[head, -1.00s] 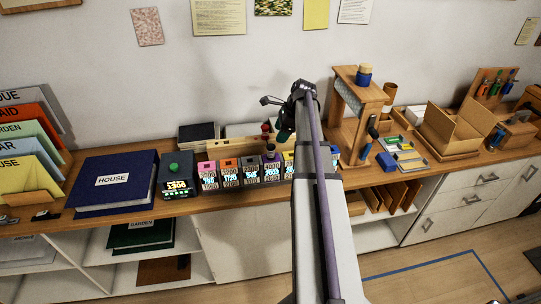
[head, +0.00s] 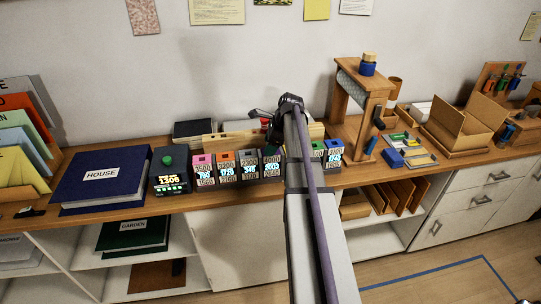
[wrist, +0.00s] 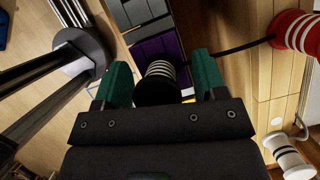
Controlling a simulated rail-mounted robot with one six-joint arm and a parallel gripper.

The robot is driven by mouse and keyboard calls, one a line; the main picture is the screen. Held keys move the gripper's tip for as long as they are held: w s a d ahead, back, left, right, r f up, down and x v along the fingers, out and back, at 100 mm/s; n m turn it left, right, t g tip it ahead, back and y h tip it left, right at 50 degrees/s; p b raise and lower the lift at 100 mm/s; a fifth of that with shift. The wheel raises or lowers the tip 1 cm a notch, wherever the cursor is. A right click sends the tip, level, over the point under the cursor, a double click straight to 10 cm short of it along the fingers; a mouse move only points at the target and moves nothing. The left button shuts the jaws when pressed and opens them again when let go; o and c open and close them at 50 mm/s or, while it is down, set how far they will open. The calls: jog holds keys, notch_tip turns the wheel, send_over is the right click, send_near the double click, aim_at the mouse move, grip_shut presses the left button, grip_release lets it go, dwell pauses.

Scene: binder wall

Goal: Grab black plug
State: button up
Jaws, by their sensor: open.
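The black plug (wrist: 157,88), a dark cylinder with pale rings, sits between the two green fingers of my gripper (wrist: 162,66) in the wrist view. The fingers are open on either side of it, with a visible gap. Purple and dark box tops (wrist: 155,50) lie beyond and beneath the plug. In the head view my gripper (head: 270,134) is low over the row of small boxes, largely hidden by my arm. I cannot make out the plug clearly there.
Small numbered boxes (head: 203,172) line the shelf beside a dark box with a green knob (head: 170,172). A wooden stand (head: 360,100) rises to the right.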

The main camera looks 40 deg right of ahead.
jog(key=c, duration=1.1)
jog(key=shift+o, duration=0.2)
notch_tip(320, 180, up, 10)
jog(key=p, duration=1)
jog(key=shift+r+p, duration=0.15)
jog(key=shift+p, duration=0.2)
